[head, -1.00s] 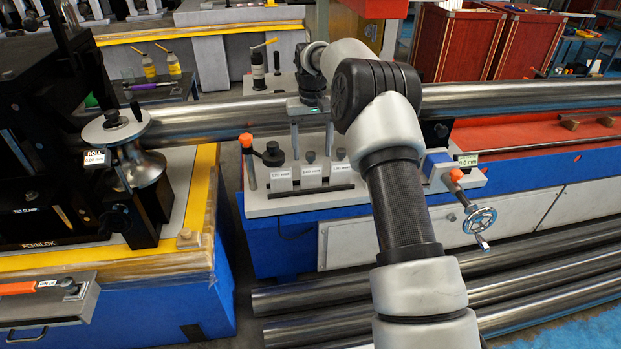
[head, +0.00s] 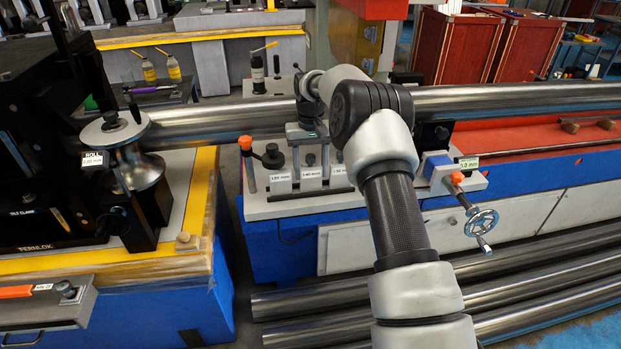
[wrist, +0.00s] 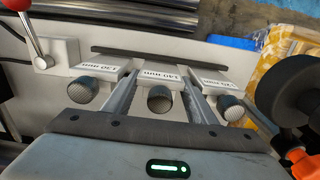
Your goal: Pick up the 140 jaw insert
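Three grey jaw inserts with dark knobs and white labels stand in a row on a pale plate. The middle one (head: 312,174) has a label that seems to read 1.40 mm; the same insert (wrist: 158,78) shows in the wrist view, its label upside down. My gripper (head: 310,164) is over this middle insert. In the wrist view my gripper (wrist: 160,82) is open, with one finger on each side of the middle insert and its knob between them. I cannot tell whether the fingers touch it. The left insert (head: 282,182) and right insert (head: 340,176) stand beside it.
A black clamp knob with an orange-tipped lever (head: 246,143) stands left of the row. A long steel tube (head: 220,122) runs behind it, close to my gripper. A handwheel (head: 482,221) and a small display (head: 468,163) are at the right.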

